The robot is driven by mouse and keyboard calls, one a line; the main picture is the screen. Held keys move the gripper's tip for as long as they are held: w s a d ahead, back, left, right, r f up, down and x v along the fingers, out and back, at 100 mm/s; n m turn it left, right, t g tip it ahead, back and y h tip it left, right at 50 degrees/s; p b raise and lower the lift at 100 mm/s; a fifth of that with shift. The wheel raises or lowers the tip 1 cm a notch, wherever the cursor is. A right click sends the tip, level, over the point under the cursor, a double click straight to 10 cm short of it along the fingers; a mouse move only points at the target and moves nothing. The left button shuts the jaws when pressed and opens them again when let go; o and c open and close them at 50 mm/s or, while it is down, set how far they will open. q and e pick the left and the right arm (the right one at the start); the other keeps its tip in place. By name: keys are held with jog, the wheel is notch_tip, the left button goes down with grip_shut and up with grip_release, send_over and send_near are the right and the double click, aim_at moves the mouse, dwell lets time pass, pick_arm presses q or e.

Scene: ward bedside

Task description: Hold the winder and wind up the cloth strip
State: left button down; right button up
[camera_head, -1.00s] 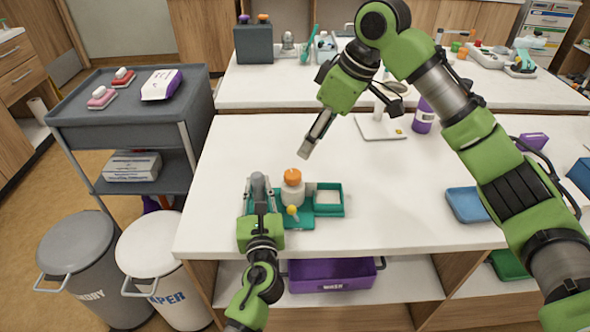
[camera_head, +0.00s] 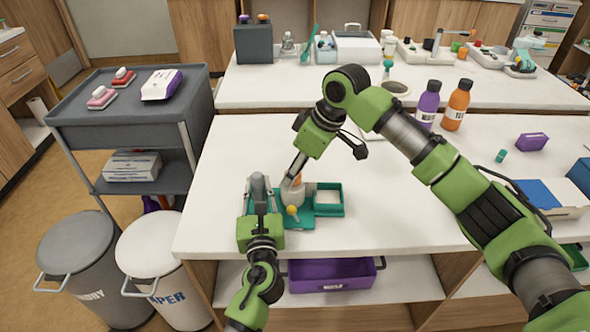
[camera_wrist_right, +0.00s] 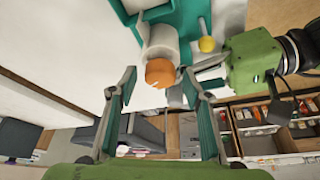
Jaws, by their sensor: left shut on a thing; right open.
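The winder has a teal base (camera_head: 297,221) near the table's front left, with a white roll (camera_head: 293,195), an orange top (camera_head: 298,180) and a yellow ball-ended part (camera_head: 292,211). A teal-edged tray section (camera_head: 329,199) is on its right. My left gripper (camera_head: 259,193) is shut around the grey upright part at the winder's left end. My right gripper (camera_head: 291,172) is open over the orange top and partly hides it. In the right wrist view, the orange top (camera_wrist_right: 160,72) lies between and just beyond the open fingers (camera_wrist_right: 163,92). I cannot tell the cloth strip apart from the white roll.
The white table (camera_head: 390,215) is clear to the winder's right. A purple box (camera_head: 531,142) and a blue item (camera_head: 540,193) lie at the right. A grey cart (camera_head: 130,105) stands left.

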jog(key=c, duration=1.1)
jog(key=shift+m, duration=0.4)
jog(key=shift+s+a+m+t, duration=0.1)
jog(key=shift+m+t, duration=0.3)
jog(key=shift+m, duration=0.5)
jog(key=shift+m+t+h, duration=0.5)
jog(key=shift+m+h, duration=0.4)
jog(key=shift+m, duration=1.1)
jog(key=o, duration=1.1)
